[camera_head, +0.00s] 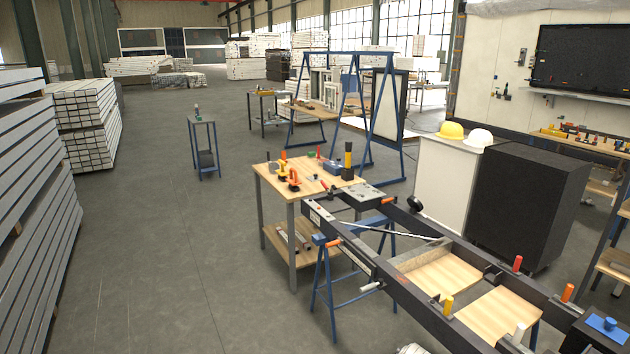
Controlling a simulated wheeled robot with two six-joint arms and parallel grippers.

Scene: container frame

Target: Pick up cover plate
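A flat grey plate (362,192) with small dark marks lies at the far end of the dark container frame (372,262), near the workbench's right edge. It looks like the cover plate, but it is too small to be sure. The frame runs from the middle to the lower right on blue trestles (328,290). Light wood panels (440,278) sit inside it. Neither of my grippers shows in the head view. A pale rounded part at the bottom edge is cut off, and I cannot tell what it is.
A wooden workbench (270,184) with several tools stands behind the frame's left end. A black cabinet (525,205) and a white cabinet with yellow and white helmets (451,130) stand behind the frame. Stacked beams (30,200) line the left.

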